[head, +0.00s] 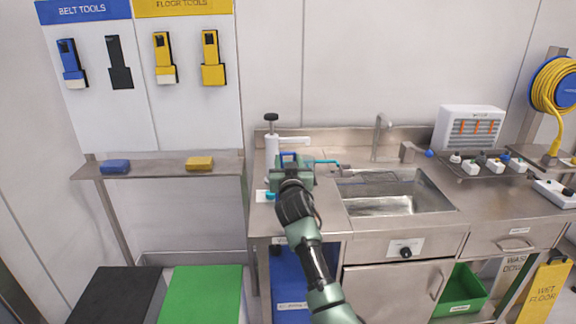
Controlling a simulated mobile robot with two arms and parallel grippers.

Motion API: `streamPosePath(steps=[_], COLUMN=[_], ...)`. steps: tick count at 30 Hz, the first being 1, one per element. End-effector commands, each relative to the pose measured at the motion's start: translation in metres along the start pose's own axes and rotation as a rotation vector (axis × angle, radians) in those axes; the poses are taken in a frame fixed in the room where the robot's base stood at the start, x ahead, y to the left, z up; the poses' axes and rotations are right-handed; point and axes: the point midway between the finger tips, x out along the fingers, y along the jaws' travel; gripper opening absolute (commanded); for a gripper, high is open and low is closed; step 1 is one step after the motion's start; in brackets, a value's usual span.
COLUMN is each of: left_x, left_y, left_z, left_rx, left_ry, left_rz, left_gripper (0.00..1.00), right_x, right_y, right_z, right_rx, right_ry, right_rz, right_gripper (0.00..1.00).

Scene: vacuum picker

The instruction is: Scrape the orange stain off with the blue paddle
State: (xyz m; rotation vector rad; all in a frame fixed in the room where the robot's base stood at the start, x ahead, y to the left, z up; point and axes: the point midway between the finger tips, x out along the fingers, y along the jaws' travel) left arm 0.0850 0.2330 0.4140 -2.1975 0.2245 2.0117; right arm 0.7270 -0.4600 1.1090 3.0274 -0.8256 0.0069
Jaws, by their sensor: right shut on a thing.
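My right gripper (295,180) is over the left end of the steel counter, seen from behind its dark wrist. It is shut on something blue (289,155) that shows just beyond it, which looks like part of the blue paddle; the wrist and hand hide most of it. A blue tool with a pale tip (72,62) hangs on the board under the belt tools sign. Beside it is a dark tool-shaped outline (119,62) with no tool on it. I see no orange stain on the counter; the hand hides part of the surface. My left gripper is out of view.
A white upright fixture (271,152) stands just behind the hand. The sink (395,195) is to its right, with a tap (380,135). A shelf (145,169) with a blue block (115,167) and a yellow block (200,163) is at the left.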

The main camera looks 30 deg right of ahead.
Motion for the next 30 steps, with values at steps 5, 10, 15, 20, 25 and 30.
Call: streamPosePath(steps=[5, 10, 15, 20, 25, 30], left_x=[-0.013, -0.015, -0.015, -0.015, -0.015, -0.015], left_y=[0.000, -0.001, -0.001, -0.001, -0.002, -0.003], left_z=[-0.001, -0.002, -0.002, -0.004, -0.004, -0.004], left_rx=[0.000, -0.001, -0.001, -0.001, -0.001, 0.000], left_ry=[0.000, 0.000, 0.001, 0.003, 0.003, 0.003], left_rz=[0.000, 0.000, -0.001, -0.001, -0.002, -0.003], left_gripper=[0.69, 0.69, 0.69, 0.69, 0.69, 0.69], right_x=[0.004, 0.005, 0.005, 0.005, 0.005, 0.005], right_y=[0.002, 0.002, 0.002, 0.002, 0.002, 0.001], right_z=[-0.017, -0.021, -0.020, -0.020, -0.020, -0.020], right_rx=[0.000, 0.001, 0.001, 0.001, 0.000, 0.000], right_ry=[0.002, 0.001, 0.001, 0.002, 0.002, 0.002], right_rz=[0.000, -0.001, -0.002, -0.002, -0.002, -0.002], right_gripper=[0.03, 0.03, 0.03, 0.03, 0.03, 0.03])
